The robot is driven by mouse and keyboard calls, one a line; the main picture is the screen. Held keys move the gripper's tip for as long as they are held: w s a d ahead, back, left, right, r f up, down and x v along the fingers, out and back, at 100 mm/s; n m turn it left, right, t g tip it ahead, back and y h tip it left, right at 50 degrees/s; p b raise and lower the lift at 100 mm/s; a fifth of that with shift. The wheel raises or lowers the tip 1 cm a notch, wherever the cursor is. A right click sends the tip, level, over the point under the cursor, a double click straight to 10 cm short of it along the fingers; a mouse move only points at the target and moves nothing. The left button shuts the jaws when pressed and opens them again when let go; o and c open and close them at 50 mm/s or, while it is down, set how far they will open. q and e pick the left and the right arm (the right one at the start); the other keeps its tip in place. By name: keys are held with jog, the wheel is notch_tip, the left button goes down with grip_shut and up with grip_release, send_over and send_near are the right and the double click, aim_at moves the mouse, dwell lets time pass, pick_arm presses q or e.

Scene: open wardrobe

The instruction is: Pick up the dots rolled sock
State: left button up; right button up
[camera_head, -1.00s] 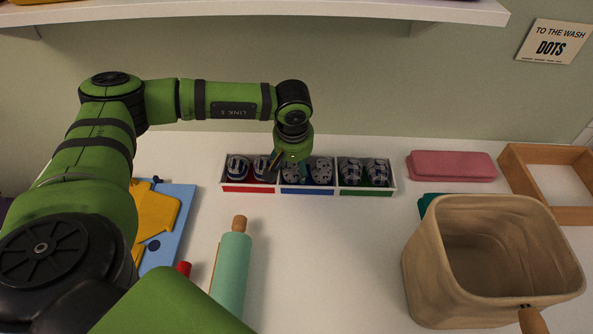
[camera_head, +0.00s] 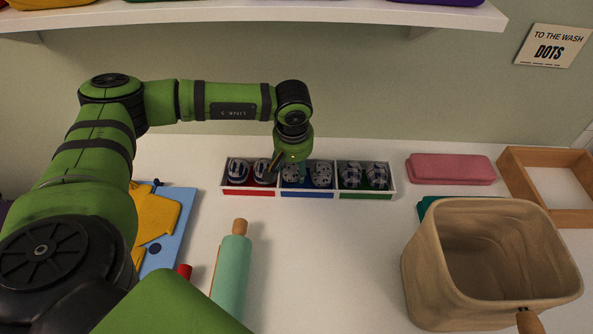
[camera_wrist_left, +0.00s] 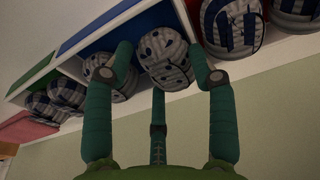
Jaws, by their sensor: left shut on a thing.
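A three-part sock box (camera_head: 306,193) stands against the wall, with two rolled socks in each part. The dots rolled sock (camera_wrist_left: 164,62) between my left gripper's fingers is grey with dark dots, in the blue part, on the side towards the red part. My left gripper (camera_wrist_left: 168,72) is shut on it, and the sock looks still within its part. A second dots rolled sock (camera_head: 321,174) lies beside it; it also shows in the left wrist view (camera_wrist_left: 112,78). In the head view my left gripper (camera_head: 286,165) partly hides the held sock. My right gripper is not in view.
Striped socks (camera_head: 238,171) fill the red part and checked socks (camera_head: 350,175) the green. A shelf (camera_head: 300,13) overhangs the back.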

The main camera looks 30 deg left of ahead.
aim_at(294, 166)
pick_arm(q)
jog(key=shift+r+p, duration=1.7)
jog(key=shift+r, duration=1.4)
